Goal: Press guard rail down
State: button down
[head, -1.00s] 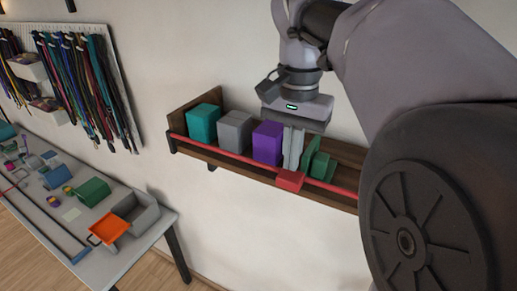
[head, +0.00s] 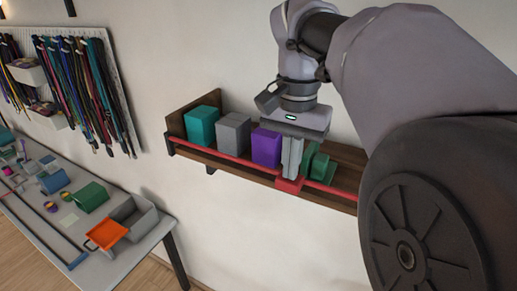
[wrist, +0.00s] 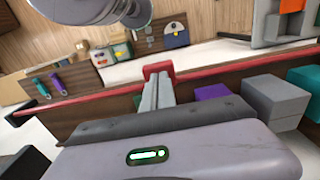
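The red guard rail (head: 225,158) runs along the front of the brown wall shelf (head: 345,203), low against its front edge. It also crosses the wrist view (wrist: 235,68). A red block-like tab (head: 289,185) sits on the rail and shows in the wrist view (wrist: 158,69). My gripper (head: 291,174) points down with its two fingers together, their tips at the tab and seemingly touching it. In the wrist view the fingers (wrist: 157,88) look closed with nothing between them. The exact contact is hidden.
On the shelf stand a teal box (head: 202,126), a grey box (head: 233,132), a purple box (head: 266,147) and green pieces (head: 318,165) close beside my fingers. A work table (head: 130,262) with an orange tray (head: 106,234) is at lower left. Cords hang on the wall.

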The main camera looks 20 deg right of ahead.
jog(key=shift+f+b, duration=1.6)
jog(key=shift+f, duration=0.5)
notch_tip(320, 180, up, 9)
jog(key=p, duration=1)
jog(key=shift+r, duration=0.15)
jog(key=s+a+f+n+t+y, duration=0.1)
jog(key=s+a+f+n+t, duration=0.3)
jog(key=a, duration=0.4)
jog(key=s+a+f+n+t+y, duration=0.1)
jog(key=s+a+f+n+t, duration=0.15)
jog(key=s+a, duration=0.4)
notch_tip(320, 180, down, 47)
jog(key=b, duration=4.4)
jog(key=shift+s+g+b, duration=0.35)
jog(key=shift+s, duration=0.05)
